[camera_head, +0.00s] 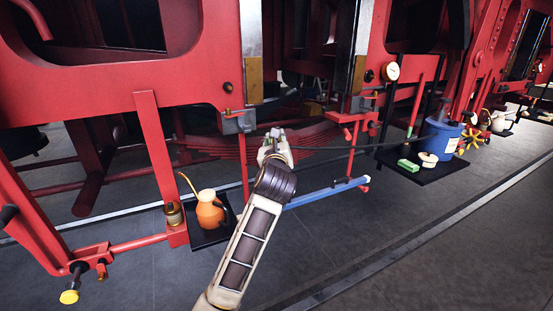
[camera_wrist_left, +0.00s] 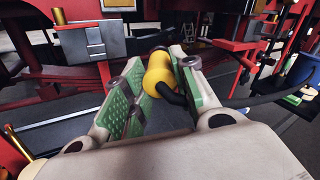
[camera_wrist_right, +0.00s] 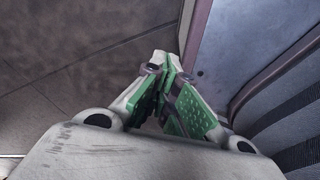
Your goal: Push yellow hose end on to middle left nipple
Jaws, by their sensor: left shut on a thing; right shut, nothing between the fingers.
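In the left wrist view, the yellow hose end (camera_wrist_left: 158,74) is between the green-padded fingers of my left gripper (camera_wrist_left: 160,68). Its black hose (camera_wrist_left: 258,97) trails to the right. In the head view my left gripper (camera_head: 275,145) is in front of the red frame, and the black hose (camera_head: 345,148) runs rightward from it. The yellow end is mostly hidden there. A grey block (camera_head: 238,122) is left of the gripper; it also shows in the left wrist view (camera_wrist_left: 85,42). I cannot make out the middle left nipple. My right gripper (camera_wrist_right: 165,80) is shut and empty.
A blue bar (camera_head: 322,193) extends right behind my left arm. A blue bucket (camera_head: 440,140) stands on a black mat at right. Floor is clear at front right.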

